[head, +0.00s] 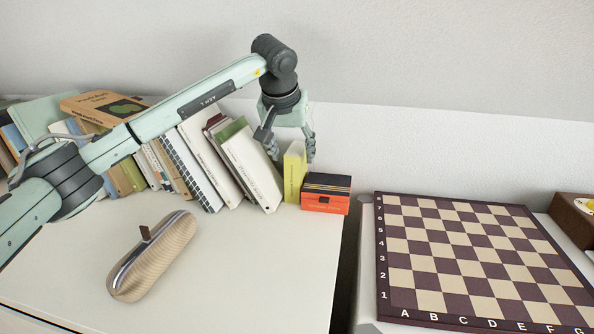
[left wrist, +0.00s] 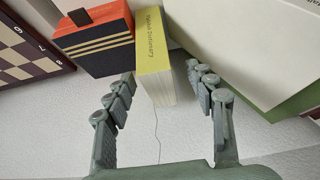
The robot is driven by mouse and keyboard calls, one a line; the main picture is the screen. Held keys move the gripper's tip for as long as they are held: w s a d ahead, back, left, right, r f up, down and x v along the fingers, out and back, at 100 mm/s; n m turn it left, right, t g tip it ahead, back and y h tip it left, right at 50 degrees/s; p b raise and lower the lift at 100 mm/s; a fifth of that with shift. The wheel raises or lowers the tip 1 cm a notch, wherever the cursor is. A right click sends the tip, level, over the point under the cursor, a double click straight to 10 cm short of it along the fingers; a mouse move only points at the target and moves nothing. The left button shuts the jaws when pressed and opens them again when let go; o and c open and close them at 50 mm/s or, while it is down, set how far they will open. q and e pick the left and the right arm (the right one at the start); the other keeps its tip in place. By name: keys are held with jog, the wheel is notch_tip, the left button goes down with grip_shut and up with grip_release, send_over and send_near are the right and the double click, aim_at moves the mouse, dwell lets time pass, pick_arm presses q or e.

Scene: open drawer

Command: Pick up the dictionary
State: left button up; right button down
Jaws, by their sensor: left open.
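The dictionary is a yellow-green book (head: 294,172) standing upright near the right end of the row of books in the head view. In the left wrist view the dictionary (left wrist: 153,50) shows its titled spine and pale pages. My left gripper (head: 311,150) is above and around the top of the dictionary, pointing down. In the left wrist view my left gripper (left wrist: 167,88) is open, with one finger on each side of the dictionary's line. Whether a finger touches the book cannot be told. My right gripper is not in view.
An orange and black box (head: 325,195) stands right beside the dictionary. White books (head: 252,165) lean on its left side. A striped case (head: 153,257) lies on the white surface in front. A chessboard (head: 470,255) is at the right, across a gap.

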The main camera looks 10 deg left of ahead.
pick_arm(q)
jog(key=x, duration=0.4)
jog(key=shift+w+d+f, duration=0.2)
jog(key=shift+w, duration=0.05)
jog(key=shift+w+f, duration=0.1)
jog(key=c, duration=1.2)
grip_shut()
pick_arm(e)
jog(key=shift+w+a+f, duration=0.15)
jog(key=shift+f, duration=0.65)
